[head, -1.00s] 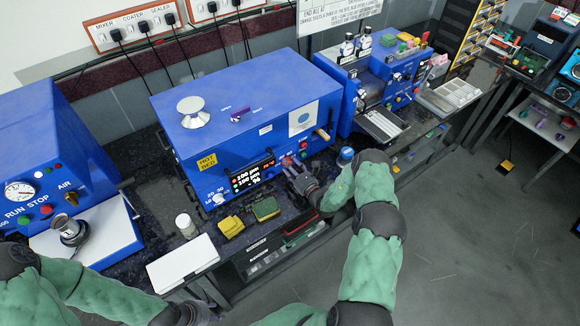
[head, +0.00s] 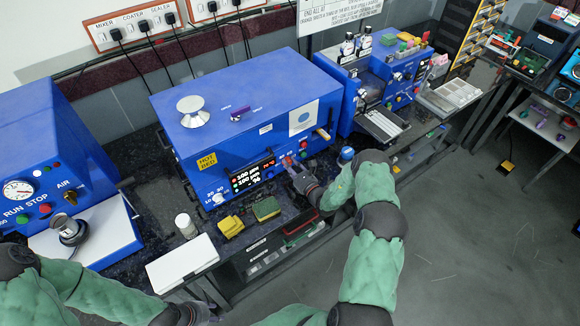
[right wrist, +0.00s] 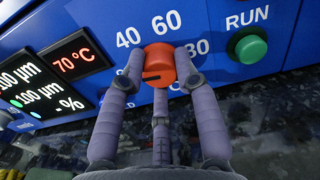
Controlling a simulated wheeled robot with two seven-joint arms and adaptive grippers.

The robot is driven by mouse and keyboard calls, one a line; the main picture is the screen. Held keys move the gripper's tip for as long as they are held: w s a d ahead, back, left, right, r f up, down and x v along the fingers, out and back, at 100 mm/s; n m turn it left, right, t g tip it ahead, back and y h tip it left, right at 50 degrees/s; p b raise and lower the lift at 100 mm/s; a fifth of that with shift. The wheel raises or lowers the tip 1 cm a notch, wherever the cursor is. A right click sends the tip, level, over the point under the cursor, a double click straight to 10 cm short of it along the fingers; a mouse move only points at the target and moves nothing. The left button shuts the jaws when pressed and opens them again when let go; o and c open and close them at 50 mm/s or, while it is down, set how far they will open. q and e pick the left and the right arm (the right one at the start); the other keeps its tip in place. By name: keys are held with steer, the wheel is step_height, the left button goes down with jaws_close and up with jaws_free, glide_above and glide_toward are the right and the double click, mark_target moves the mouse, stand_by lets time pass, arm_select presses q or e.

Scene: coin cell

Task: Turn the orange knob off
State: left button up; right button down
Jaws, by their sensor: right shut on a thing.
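The orange knob (right wrist: 158,62) is on the blue machine's front panel, below the 40 and 60 marks. A dark pointer line on its face points left in the right wrist view. My right gripper (right wrist: 158,80) has its three fingers around the knob and is shut on it. In the head view my right gripper (head: 297,178) is at the lower front of the hot bed machine (head: 240,115), and it partly hides the knob. My left gripper (head: 190,313) is at the bottom edge of the head view, partly cut off, and its fingers cannot be made out.
A green RUN button (right wrist: 247,46) is right of the knob. A display (right wrist: 75,58) reading 70 °C is on its left. A yellow block (head: 230,226), a green block (head: 266,209), a jar (head: 186,225) and a white plate (head: 183,263) lie on the bench before the machine.

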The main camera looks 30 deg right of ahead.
steer(key=shift+s+f+n, duration=0.1)
steer(key=shift+f+n, duration=0.1)
steer(key=shift+n, duration=0.2)
steer(key=c, duration=0.9)
jaws_free()
steer(key=s, duration=0.8)
steer(key=s+d, duration=0.1)
steer(key=s, duration=0.3)
